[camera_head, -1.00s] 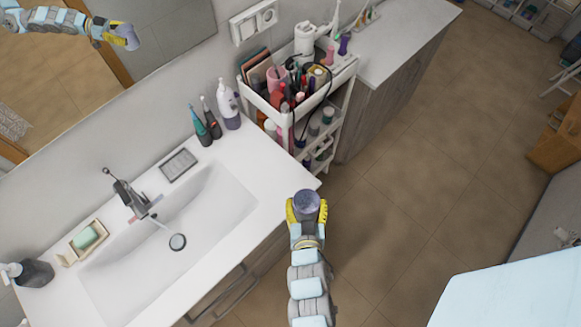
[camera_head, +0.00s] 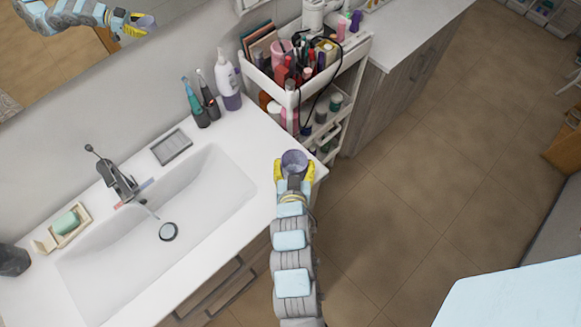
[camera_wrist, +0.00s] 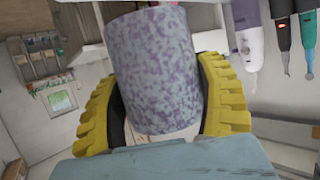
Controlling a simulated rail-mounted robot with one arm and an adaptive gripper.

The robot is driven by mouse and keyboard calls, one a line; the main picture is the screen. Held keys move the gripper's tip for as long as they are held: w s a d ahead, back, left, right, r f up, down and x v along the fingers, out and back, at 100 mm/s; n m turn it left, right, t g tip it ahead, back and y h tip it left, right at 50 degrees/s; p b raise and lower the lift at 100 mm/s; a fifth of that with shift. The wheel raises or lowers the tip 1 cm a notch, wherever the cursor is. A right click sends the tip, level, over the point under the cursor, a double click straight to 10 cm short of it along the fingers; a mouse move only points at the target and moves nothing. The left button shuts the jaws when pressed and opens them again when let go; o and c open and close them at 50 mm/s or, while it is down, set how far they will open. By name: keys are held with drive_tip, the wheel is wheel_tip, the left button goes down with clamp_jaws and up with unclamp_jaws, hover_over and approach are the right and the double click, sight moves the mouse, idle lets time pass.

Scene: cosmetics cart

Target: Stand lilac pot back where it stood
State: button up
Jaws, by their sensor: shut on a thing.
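The lilac pot (camera_head: 293,161) is a small speckled purple-and-white cylinder. My gripper (camera_head: 294,172) is shut on it, with a yellow finger on each side. In the head view the pot shows in front of the cart and over the right end of the white washbasin counter; its height above the counter is hard to tell. In the wrist view the pot (camera_wrist: 153,70) fills the middle between the yellow fingers, slightly tilted in the picture. The white cosmetics cart (camera_head: 352,47) stands just beyond, its top tray crowded with bottles, tubes and a pink cup.
A white-and-purple bottle (camera_head: 228,84) and electric toothbrushes (camera_head: 203,104) stand at the counter's back edge, left of the cart. The cart's lower shelf holds jars (camera_head: 335,102). A dark cable hangs over the cart's front. The floor (camera_head: 400,190) to the right is clear.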

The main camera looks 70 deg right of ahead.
sight(291, 160)
drive_tip(key=shift+w+d+f, duration=0.4)
drive_tip(key=shift+d+f, duration=0.1)
drive_tip(key=shift+f, duration=0.2)
drive_tip(key=shift+w+d+f, duration=0.35)
drive_tip(key=shift+d+f, duration=0.1)
drive_tip(key=shift+f, duration=0.25)
drive_tip(key=shift+w+f+p, duration=0.15)
drive_tip(key=shift+f+p, duration=0.65)
drive_tip(key=shift+f, duration=0.85)
drive_tip(key=shift+f, duration=0.15)
drive_tip(key=o, duration=1.3)
drive_tip(key=shift+c, duration=0.2)
